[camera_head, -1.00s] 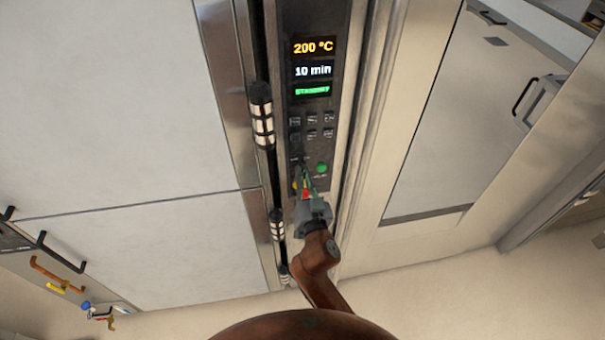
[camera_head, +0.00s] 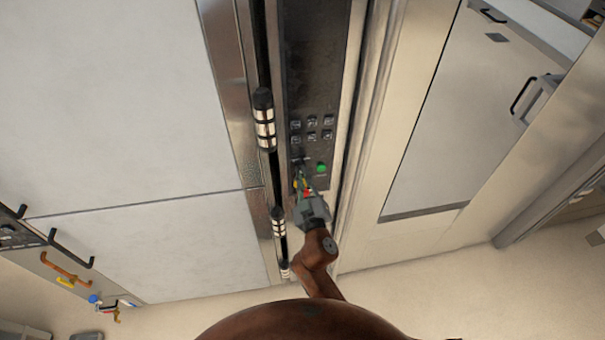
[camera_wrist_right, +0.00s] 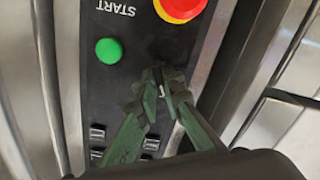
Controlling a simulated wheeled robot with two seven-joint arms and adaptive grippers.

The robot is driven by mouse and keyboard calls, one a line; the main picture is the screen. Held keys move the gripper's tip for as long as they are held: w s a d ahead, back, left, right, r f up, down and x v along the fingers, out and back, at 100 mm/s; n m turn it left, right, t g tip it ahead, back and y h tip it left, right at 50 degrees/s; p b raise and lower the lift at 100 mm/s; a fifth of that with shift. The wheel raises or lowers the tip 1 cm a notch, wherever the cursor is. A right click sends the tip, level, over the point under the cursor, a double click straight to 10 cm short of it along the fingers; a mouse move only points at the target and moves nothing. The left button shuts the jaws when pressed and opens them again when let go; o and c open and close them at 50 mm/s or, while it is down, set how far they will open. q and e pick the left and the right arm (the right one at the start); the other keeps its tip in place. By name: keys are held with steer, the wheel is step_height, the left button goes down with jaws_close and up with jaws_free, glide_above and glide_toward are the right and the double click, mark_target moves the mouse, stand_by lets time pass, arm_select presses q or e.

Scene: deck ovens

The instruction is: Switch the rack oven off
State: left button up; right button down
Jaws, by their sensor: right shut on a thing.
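The rack oven's dark control panel (camera_head: 313,75) runs down the middle of the head view, and its display area is black. My right gripper (camera_head: 302,172) is at the lower part of the panel, left of the green button (camera_head: 321,168). In the right wrist view my right gripper (camera_wrist_right: 163,88) has its fingertips closed on a small switch (camera_wrist_right: 162,91) on the panel, mostly hidden between them. The green button (camera_wrist_right: 109,51) beside the word START and a red button (camera_wrist_right: 180,7) with a yellow ring lie close by. My left gripper is not in view.
Several small keys (camera_head: 312,128) sit above the gripper on the panel. A vertical door handle bar (camera_head: 264,118) stands just left of the panel. Hooks with coloured tools (camera_head: 65,270) are at lower left. Floor is open at lower right.

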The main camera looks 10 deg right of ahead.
steer(key=shift+n, duration=0.3)
steer(key=c, duration=2.1)
jaws_free()
steer(key=s, duration=1.2)
steer(key=shift+d, duration=0.15)
